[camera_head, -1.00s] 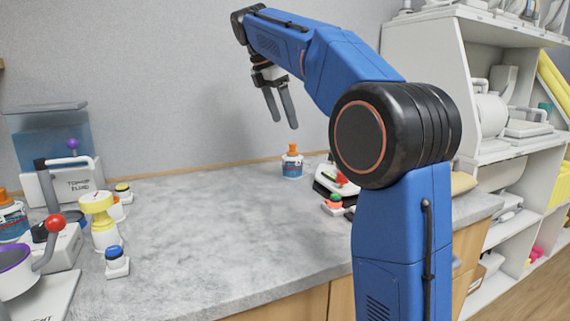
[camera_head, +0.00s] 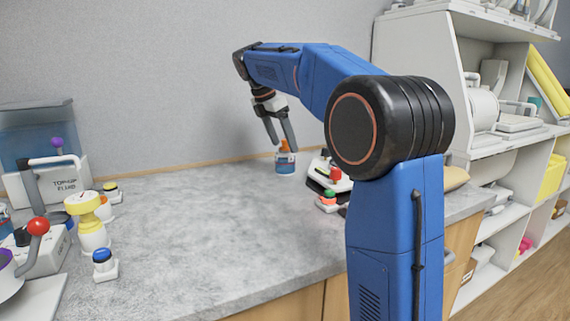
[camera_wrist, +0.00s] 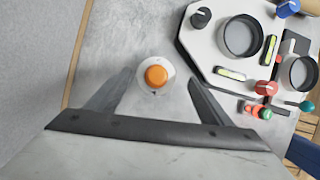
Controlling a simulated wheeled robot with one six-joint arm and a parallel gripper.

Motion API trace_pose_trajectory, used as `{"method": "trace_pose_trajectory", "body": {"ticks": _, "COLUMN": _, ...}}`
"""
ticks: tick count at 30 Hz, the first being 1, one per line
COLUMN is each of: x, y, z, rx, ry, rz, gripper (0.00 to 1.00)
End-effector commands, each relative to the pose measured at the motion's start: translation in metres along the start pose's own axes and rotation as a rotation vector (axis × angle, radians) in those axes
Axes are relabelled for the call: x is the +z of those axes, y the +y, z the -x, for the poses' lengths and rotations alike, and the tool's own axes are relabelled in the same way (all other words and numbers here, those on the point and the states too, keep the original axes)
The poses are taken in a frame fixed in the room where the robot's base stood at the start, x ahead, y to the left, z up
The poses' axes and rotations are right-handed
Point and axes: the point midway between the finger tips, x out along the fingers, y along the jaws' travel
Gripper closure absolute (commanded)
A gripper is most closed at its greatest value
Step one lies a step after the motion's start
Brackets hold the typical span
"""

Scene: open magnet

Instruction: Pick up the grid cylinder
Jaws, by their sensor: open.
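A small cylindrical bottle (camera_head: 286,165) with a blue and white body and an orange cap stands upright on the counter near the back wall. No grid marking can be made out at this size. In the wrist view, its round orange cap (camera_wrist: 156,76) and pale shoulder show from above, between the finger lines. My gripper (camera_head: 284,147) points down with its fingers apart at the bottle's top. In the wrist view, the fingers (camera_wrist: 161,82) lie on either side of the cap, with nothing visibly gripped.
A white device (camera_head: 322,177) with red and green knobs stands close to the bottle's right. Its dials and knobs fill the wrist view's right side. A yellow-topped object (camera_head: 92,225), a blue-button block (camera_head: 103,263) and a fluid tank (camera_head: 40,130) stand left. The middle counter (camera_head: 200,225) is clear.

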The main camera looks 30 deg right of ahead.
Motion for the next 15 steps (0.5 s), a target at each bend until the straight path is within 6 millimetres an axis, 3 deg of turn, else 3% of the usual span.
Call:
{"method": "trace_pose_trajectory", "body": {"ticks": 7, "x": -0.002, "y": 0.002, "z": -0.015, "rx": -0.001, "ry": 0.0, "rz": 0.0, "gripper": 0.26}}
{"method": "trace_pose_trajectory", "body": {"ticks": 15, "x": -0.008, "y": 0.006, "z": -0.049, "rx": 0.0, "ry": 0.0, "rz": 0.0, "gripper": 0.26}}
